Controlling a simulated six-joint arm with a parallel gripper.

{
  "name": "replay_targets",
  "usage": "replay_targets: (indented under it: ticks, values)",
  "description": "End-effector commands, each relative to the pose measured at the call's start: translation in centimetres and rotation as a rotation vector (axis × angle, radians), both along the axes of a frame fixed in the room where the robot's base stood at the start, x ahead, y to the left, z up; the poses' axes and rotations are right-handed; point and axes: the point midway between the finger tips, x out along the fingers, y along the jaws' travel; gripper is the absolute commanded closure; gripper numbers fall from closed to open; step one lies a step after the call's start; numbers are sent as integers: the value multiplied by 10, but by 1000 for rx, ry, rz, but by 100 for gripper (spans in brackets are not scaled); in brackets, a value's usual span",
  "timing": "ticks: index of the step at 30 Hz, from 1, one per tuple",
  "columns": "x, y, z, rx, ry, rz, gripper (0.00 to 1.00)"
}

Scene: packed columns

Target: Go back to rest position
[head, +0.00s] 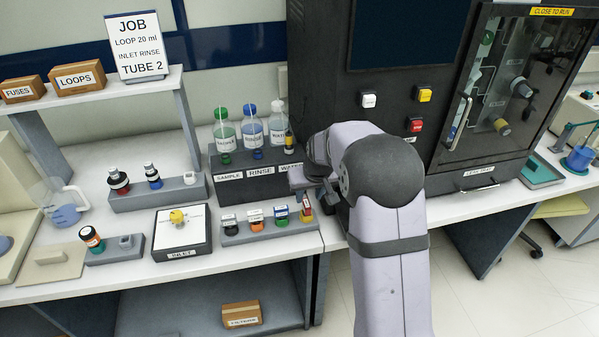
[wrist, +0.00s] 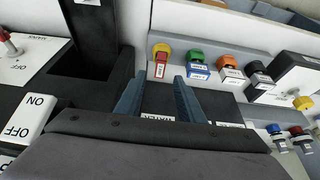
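My gripper (wrist: 157,95) shows in the wrist view with its two blue-grey fingers apart and nothing between them. In the head view my gripper (head: 308,185) is low in front of the dark bottle block's right end, partly hidden by my arm. The WATER label (wrist: 158,118) of that block shows beyond the fingers in the wrist view. A yellow-capped column with a red body (wrist: 161,60) stands in the grey rack near the fingertips, apart from them. It also shows in the head view (head: 305,205), close to my gripper.
The black instrument (head: 390,100) stands close to my arm on the right. Bottles labelled SAMPLE, RINSE and WATER stand in the dark block (head: 228,195).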

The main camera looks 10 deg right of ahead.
Motion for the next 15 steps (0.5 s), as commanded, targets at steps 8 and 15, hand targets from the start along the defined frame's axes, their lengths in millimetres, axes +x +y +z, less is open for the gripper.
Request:
replay_targets:
  ticks: [8, 15]
  values:
    - [-22, 2, -13, 21, 77, -43, 65]
    - [-131, 8, -67, 34, 347, -74, 65]
